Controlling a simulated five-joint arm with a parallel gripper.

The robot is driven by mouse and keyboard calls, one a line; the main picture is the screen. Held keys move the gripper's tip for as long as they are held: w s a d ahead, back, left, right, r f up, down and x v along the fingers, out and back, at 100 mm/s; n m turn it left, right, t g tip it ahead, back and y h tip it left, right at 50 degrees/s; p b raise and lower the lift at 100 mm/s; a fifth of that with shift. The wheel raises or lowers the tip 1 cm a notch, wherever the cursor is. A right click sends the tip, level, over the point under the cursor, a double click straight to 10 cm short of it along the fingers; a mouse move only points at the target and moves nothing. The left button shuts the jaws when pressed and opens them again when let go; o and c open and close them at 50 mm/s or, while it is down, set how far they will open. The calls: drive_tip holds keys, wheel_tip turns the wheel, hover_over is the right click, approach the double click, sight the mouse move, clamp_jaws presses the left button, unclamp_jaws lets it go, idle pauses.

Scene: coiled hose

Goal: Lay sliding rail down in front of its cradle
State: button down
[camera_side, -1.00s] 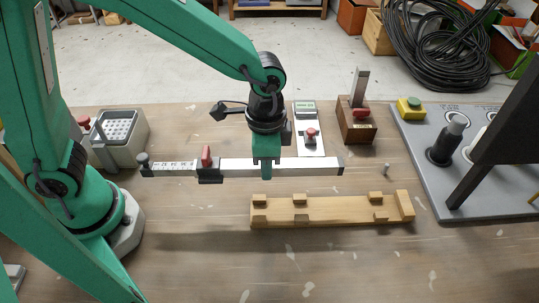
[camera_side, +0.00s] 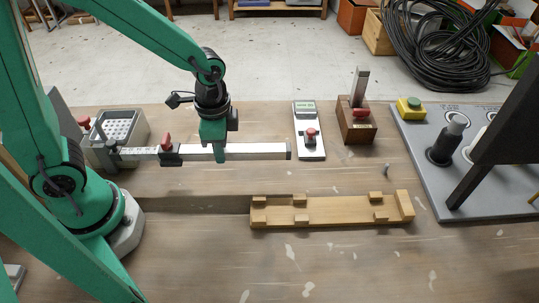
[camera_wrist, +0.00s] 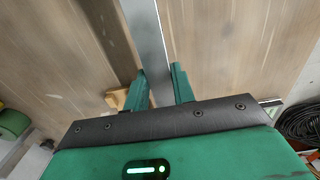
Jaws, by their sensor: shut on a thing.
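The sliding rail (camera_side: 255,152) is a long silver bar with a scale and a red-knobbed black slider (camera_side: 171,152) on its left part. My gripper (camera_side: 219,157) is shut on the rail to the right of the slider, and the rail hangs level above the table. In the wrist view the rail (camera_wrist: 147,32) passes between my gripper's two green fingers (camera_wrist: 160,88). The wooden cradle (camera_side: 335,210) lies empty on the table, to the right of my gripper and lower in the side view. A small corner of the cradle (camera_wrist: 117,98) shows in the wrist view.
A grey box with a perforated top (camera_side: 120,132) stands behind the rail's left end. A white device with a red knob (camera_side: 309,140), a wooden block with a lever (camera_side: 357,125) and a small peg (camera_side: 386,169) stand right. The table's front is clear.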

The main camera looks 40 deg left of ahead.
sight(226, 178)
drive_tip(key=shift+f, duration=2)
drive_tip(key=shift+f, duration=0.1)
drive_tip(key=shift+f, duration=1.65)
drive_tip(key=shift+f, duration=0.1)
drive_tip(key=c, duration=1.2)
unclamp_jaws()
drive_tip(key=shift+o, duration=0.2)
drive_tip(key=shift+r, duration=6.1)
